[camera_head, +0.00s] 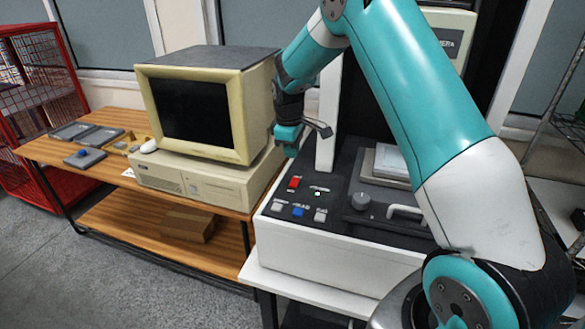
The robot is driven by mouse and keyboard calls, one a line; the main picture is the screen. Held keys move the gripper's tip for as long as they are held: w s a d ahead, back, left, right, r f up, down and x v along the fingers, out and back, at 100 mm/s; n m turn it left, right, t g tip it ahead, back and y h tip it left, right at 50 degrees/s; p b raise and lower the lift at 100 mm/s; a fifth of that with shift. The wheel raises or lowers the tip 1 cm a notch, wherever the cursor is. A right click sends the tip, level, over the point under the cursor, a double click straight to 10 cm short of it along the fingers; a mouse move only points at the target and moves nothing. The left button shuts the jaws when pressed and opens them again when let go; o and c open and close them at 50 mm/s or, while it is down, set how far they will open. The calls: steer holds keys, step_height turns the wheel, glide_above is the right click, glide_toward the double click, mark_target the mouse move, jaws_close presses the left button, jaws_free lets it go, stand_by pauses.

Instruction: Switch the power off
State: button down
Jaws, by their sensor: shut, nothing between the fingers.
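A white machine (330,262) with a dark control panel stands on a white table at centre right. A red switch (294,182) sits at the panel's upper left. I cannot read its label or tell its position. A small pale green light (318,193) shows to its right. Below are two light buttons (277,206) and a blue button (298,211) between them. My gripper (291,152) hangs above and behind the red switch in the picture, apart from it. It is shut and empty, and its tips are small and partly hard to make out.
A round knob (361,201) and a white handle (405,213) are to the right on the panel. A white column (329,120) rises behind my gripper. An old computer monitor (197,112) stands close on the left, on a wooden table (85,182).

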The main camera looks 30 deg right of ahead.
mark_target(296, 179)
steer(key=shift+s+a+r, duration=0.1)
steer(key=shift+a+r, duration=0.05)
steer(key=shift+r, duration=1.85)
steer(key=shift+b, duration=0.3)
steer(key=b, duration=0.2)
steer(key=d+b, duration=0.1)
steer(key=b, duration=0.1)
steer(key=shift+w+d+r+b, duration=0.15)
steer(key=shift+w+b, duration=0.1)
steer(key=shift+b, duration=0.05)
steer(key=f+p, duration=0.1)
steer(key=f, duration=0.3)
steer(key=d+f+p, duration=0.1)
steer(key=f, duration=0.4)
steer(key=w+f+p, duration=0.1)
steer(key=f, duration=0.3)
steer(key=shift+d+f, duration=0.15)
steer(key=shift+f, duration=0.35)
